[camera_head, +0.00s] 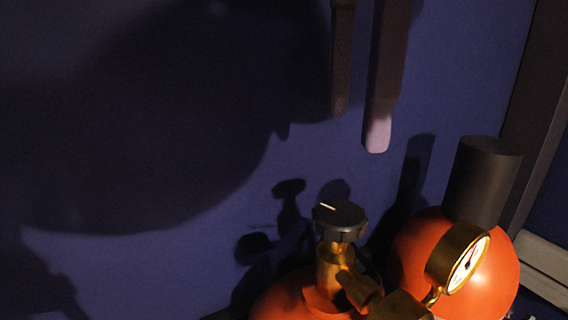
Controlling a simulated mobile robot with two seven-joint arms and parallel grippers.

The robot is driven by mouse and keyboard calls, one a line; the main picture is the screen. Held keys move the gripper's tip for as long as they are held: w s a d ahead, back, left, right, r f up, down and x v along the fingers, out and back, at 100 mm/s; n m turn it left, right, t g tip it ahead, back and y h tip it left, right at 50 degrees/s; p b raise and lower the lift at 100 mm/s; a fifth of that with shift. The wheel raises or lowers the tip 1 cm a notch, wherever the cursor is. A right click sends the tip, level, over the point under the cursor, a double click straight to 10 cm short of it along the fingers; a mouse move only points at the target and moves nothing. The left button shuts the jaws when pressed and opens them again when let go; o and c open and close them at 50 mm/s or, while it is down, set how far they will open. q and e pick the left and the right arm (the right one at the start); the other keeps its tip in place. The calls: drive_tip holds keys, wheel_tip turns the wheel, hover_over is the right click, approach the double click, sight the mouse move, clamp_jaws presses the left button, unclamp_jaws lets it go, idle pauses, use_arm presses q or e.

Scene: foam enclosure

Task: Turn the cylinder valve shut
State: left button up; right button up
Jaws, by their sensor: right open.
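The cylinder valve has a black handwheel (340,220) with a white mark on top. It sits on an upright brass valve body (329,268) above an orange cylinder (282,300), low in the view. My right gripper (358,130) reaches down from the top edge with its two fingers apart and nothing between them. In the picture the fingertips are above the handwheel and apart from it. My left gripper is not in view.
A brass pressure gauge (466,264) with a white face sits right of the valve. Behind it is a second orange rounded body (500,285) with a black cylindrical top (484,182). A blue wall (180,265) with dark shadows fills the left; a dark post (535,105) stands at right.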

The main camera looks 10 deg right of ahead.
sight(339, 211)
drive_tip(key=f+p, duration=0.2)
drive_tip(key=f, duration=0.1)
drive_tip(key=f+p, duration=0.2)
drive_tip(key=f, duration=0.1)
drive_tip(key=f+p, duration=0.2)
drive_tip(key=f, duration=0.1)
drive_tip(key=shift+w+p, duration=0.25)
drive_tip(key=shift+p, duration=0.05)
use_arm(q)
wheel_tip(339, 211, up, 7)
use_arm(e)
drive_tip(key=shift+f, duration=0.55)
drive_tip(key=c, duration=1.4)
drive_tip(key=m+b, duration=0.1)
drive_tip(key=b, duration=0.1)
drive_tip(key=m+b, duration=0.2)
drive_tip(key=shift+f+b, duration=0.3)
drive_tip(key=shift+b, duration=0.05)
drive_tip(key=shift+r+m+b, duration=0.25)
drive_tip(key=shift+m+b, duration=0.15)
drive_tip(key=shift+m, duration=0.3)
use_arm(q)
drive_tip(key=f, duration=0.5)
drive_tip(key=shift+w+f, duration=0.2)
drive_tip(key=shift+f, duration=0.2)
use_arm(e)
drive_tip(key=shift+r, duration=0.15)
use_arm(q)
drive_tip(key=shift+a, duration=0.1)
